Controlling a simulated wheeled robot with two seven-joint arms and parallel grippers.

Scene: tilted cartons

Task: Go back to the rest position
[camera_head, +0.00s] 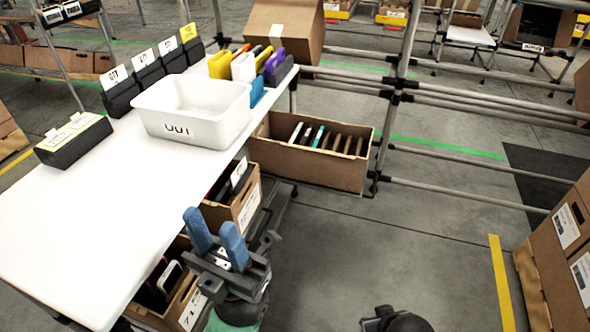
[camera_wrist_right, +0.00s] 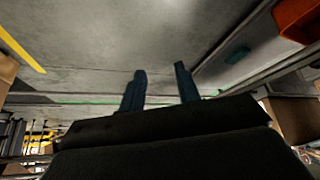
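My left gripper (camera_head: 217,240) shows in the head view, low in the middle, beside the right edge of the white table (camera_head: 75,215). Its two blue fingers are apart with nothing between them. My right gripper (camera_wrist_right: 160,88) shows in the right wrist view with its two dark blue fingers apart and bare grey floor behind them. In the head view only a dark part of my right arm shows at the bottom edge; its fingers are out of that picture.
A white bin (camera_head: 195,112) stands on the table near card holders. Cartons sit below the table's edge, one holding several phone-like items (camera_head: 312,150). A pipe rack (camera_head: 480,105) stands behind. Stacked cartons (camera_head: 562,255) are at the right. Floor between is clear.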

